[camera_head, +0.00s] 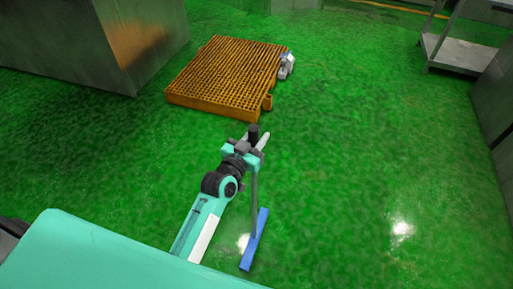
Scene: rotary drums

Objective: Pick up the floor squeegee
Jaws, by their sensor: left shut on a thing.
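The floor squeegee shows a blue head (255,240) low in the camera_head view, with a thin grey pole (254,195) rising from it and a dark end at the top. My left gripper (258,141) is shut on the pole near that dark end. The squeegee hangs or stands close to upright; I cannot tell whether the blue head touches the floor. My right gripper is out of view.
An orange grated platform (222,75) lies on the green floor ahead, with a small grey and white object (286,66) at its right edge. A metal cabinet (95,40) stands at left, a metal shelf (460,52) at upper right. The floor between is clear.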

